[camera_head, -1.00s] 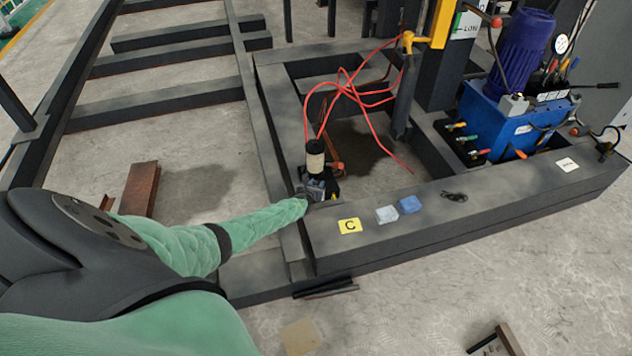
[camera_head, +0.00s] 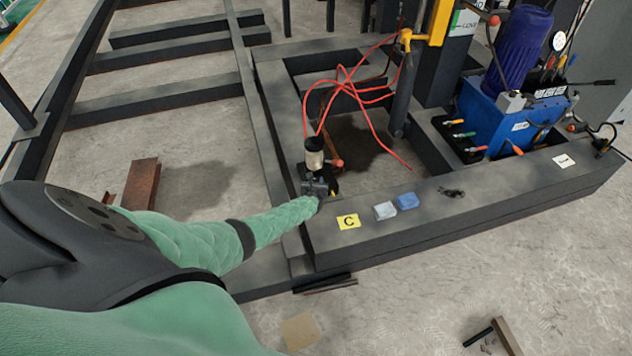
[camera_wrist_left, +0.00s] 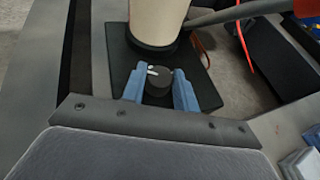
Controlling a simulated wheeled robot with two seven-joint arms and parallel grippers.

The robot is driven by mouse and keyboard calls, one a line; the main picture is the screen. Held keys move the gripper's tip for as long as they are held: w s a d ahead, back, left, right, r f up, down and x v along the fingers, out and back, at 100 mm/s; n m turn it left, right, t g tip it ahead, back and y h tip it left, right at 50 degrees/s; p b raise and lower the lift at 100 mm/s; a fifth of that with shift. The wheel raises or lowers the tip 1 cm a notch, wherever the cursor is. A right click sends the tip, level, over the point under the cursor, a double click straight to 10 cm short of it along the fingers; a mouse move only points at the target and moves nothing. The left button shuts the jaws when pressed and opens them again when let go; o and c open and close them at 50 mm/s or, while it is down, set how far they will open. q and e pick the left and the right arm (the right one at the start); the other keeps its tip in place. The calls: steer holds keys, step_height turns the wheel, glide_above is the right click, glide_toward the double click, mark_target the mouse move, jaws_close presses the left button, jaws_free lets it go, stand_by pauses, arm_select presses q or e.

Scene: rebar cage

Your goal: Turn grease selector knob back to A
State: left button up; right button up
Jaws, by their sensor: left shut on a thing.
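The grease selector knob (camera_wrist_left: 157,87) is a small dark round knob with a white pointer mark, seen in the left wrist view below the base of a pale cylinder (camera_wrist_left: 158,18). My left gripper (camera_wrist_left: 157,88) has its two blue fingers on either side of the knob and is shut on it. The white mark lies toward the knob's upper left. In the head view, my left gripper (camera_head: 321,188) is at the grease unit (camera_head: 315,158), and the knob itself is hidden there. No letter markings around the knob can be made out. My right gripper is not in view.
Red hoses (camera_head: 355,90) loop behind the unit. A blue hydraulic unit (camera_head: 490,115) stands at right.

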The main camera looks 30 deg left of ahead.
mark_target(315, 180)
arm_select(q)
steer(key=shift+s+a, duration=0.15)
steer(key=shift+a, duration=0.1)
steer(key=o, duration=1)
steer(key=shift+c, duration=0.2)
steer(key=shift+d, duration=0.1)
steer(key=shift+d, duration=0.1)
steer(key=shift+s+d+r, duration=0.1)
steer(key=shift+s, duration=0.15)
steer(key=p+v, duration=0.1)
steer(key=v, duration=0.1)
steer(key=shift+s+d+r+p, duration=0.15)
steer(key=shift+s+r+p, duration=0.05)
steer(key=shift+s+p, duration=0.2)
steer(key=shift+p+v, duration=0.6)
steer(key=shift+v, duration=1.5)
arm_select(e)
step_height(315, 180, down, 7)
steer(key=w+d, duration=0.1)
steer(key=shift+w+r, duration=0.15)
